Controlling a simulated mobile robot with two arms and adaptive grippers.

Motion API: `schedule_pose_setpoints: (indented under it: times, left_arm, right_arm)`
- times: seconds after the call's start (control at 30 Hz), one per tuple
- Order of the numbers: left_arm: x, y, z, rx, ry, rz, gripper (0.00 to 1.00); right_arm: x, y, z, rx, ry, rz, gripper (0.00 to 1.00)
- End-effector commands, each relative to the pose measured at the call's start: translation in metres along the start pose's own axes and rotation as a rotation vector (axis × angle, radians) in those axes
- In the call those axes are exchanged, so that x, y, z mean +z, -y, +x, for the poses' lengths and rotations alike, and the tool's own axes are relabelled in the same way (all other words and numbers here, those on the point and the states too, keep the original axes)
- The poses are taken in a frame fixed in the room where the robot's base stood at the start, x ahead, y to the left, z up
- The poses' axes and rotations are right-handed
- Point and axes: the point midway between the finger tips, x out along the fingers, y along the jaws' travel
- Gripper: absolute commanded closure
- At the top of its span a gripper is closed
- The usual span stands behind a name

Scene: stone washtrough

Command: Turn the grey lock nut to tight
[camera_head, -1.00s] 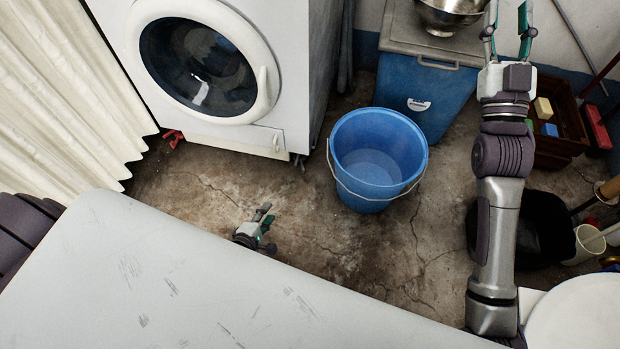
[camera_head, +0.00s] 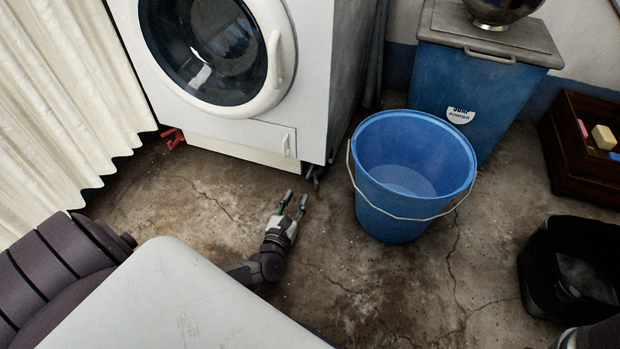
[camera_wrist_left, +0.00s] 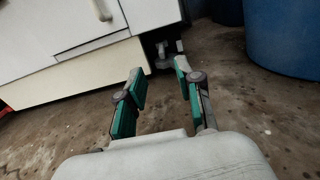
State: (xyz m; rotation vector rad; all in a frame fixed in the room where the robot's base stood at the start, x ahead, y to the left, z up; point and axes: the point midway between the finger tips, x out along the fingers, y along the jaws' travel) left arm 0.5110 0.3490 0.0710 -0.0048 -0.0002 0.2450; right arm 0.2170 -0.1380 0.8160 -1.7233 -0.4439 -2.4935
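The washing machine (camera_head: 350,90) stands at the back. At its front right bottom corner a small dark grey foot (camera_head: 314,176) shows, where the lock nut appears to be; the nut is too small to make out clearly. In the left wrist view the foot (camera_wrist_left: 162,52) is straight ahead, beyond the fingertips. My left gripper (camera_head: 296,197) is open and empty, low over the floor, in front of the foot and apart from it. It also shows in the left wrist view (camera_wrist_left: 159,76) with its fingers spread. My right gripper is out of view.
A blue bucket (camera_head: 400,205) stands on the floor just right of the foot. A blue powder bin (camera_head: 450,85) is behind it. A black tub (camera_head: 540,270) and a brown crate (camera_head: 575,165) are at the right. A white curtain (camera_head: 60,110) hangs at the left.

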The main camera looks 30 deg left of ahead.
Motion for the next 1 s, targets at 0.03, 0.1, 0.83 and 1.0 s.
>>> schedule_pose_setpoints:
  times: [0.03,0.1,0.83,1.0]
  left_arm:
    - [-0.004,0.000,0.013,0.000,0.005,0.002,0.65]
    - [-0.004,0.000,0.028,0.000,0.005,0.002,0.65]
    - [0.000,0.000,0.109,-0.001,0.000,0.004,0.65]
    - [0.000,0.000,0.109,-0.001,0.000,0.004,0.73]
  right_arm:
    - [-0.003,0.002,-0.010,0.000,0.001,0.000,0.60]
    - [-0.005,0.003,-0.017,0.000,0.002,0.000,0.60]
    - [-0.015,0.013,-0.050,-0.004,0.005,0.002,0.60]
    - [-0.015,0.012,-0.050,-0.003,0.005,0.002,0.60]
